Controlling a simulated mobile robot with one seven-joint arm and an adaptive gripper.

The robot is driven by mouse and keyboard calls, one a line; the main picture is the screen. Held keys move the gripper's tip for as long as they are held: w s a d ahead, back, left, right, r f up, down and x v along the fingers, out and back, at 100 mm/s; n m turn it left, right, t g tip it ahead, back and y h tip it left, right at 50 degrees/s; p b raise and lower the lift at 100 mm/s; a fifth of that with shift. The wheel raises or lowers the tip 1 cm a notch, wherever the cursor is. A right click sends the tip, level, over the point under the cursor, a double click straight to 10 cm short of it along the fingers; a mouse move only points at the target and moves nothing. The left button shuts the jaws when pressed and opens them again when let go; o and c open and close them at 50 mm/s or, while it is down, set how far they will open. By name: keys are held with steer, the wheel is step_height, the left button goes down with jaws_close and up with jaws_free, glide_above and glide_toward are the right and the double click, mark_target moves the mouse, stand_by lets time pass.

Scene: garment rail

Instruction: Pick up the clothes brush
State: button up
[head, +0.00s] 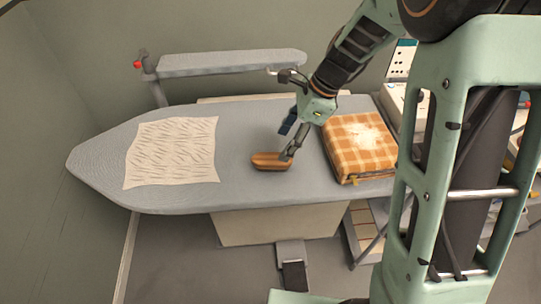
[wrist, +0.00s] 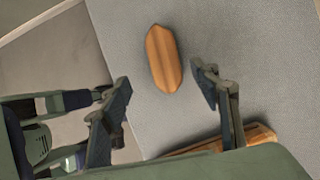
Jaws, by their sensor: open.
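The clothes brush (head: 268,162) is a small wooden oblong lying on the grey ironing board (head: 245,130), between the creased cloth and the checked cloth. In the wrist view the brush (wrist: 163,58) lies ahead of the fingertips, its long side running roughly along the view. My gripper (head: 287,141) is open and empty, with one finger on each side of the brush's line in the wrist view (wrist: 160,80). In the head view one finger overlaps the brush's right end. I cannot tell whether it touches.
A creased cream cloth (head: 172,152) lies flat on the board's left part. A folded orange checked cloth (head: 358,147) sits close on the right. A narrow sleeve board (head: 232,62) stands behind. An orange-brown item (wrist: 258,138), partly hidden, shows behind my gripper.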

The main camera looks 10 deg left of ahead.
mark_target(274, 158)
steer(key=x, duration=0.9)
steer(key=shift+w+d+f, duration=0.15)
steer(key=shift+w+f, duration=0.05)
steer(key=shift+w, duration=0.15)
steer(key=c, duration=1.3)
steer(key=shift+r, duration=0.2)
steer(key=shift+c, duration=0.2)
steer(key=shift+r, duration=0.6)
steer(key=s+d+r, duration=0.6)
steer(key=s+r, duration=0.5)
steer(key=s, duration=0.1)
steer(key=shift+s+r, duration=0.25)
steer(key=shift+s, duration=0.1)
